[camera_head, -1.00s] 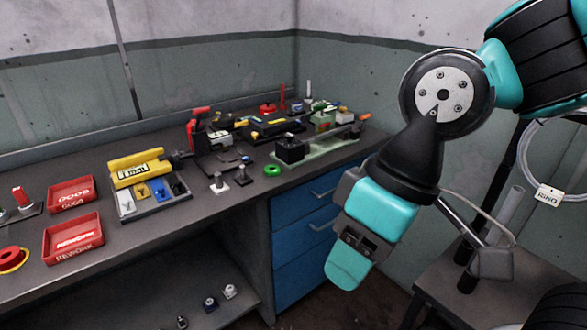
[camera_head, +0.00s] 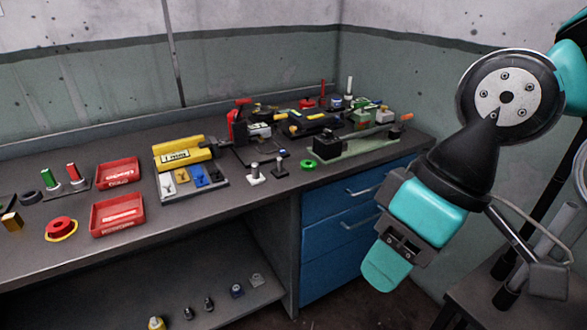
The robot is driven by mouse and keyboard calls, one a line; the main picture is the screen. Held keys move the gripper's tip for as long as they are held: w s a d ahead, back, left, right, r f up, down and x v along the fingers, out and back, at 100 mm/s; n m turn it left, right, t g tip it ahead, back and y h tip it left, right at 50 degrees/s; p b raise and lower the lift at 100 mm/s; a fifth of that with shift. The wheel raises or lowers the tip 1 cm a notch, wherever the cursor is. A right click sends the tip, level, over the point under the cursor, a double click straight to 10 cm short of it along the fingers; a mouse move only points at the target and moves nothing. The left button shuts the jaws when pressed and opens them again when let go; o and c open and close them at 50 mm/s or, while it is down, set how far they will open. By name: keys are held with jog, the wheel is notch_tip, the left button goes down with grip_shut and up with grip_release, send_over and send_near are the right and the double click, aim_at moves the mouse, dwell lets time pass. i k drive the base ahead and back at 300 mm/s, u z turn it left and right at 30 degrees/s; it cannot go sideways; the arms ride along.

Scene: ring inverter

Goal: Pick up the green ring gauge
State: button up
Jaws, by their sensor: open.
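A small green ring (camera_head: 308,164) lies flat on the dark workbench (camera_head: 258,217), near its front edge and just left of a black block. It looks like the green ring gauge. A second green piece (camera_head: 48,178) stands upright on a peg at the far left. My gripper (camera_head: 392,255) hangs at the right, in front of the blue drawers, lower in the picture than the bench top. It is open and empty, well apart from the green ring.
A black block (camera_head: 327,146) on a pale green base stands right of the ring. Two small metal posts (camera_head: 254,172) stand to its left. A yellow-lidded tray (camera_head: 183,153) and red bins (camera_head: 117,215) are farther left. Blue drawers (camera_head: 345,232) are under the bench.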

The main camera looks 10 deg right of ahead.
aim_at(306, 165)
jog(key=z, duration=0.1)
jog(key=k, duration=0.4)
jog(key=u, duration=0.8)
jog(key=i, duration=1.7)
jog(key=z, duration=0.7)
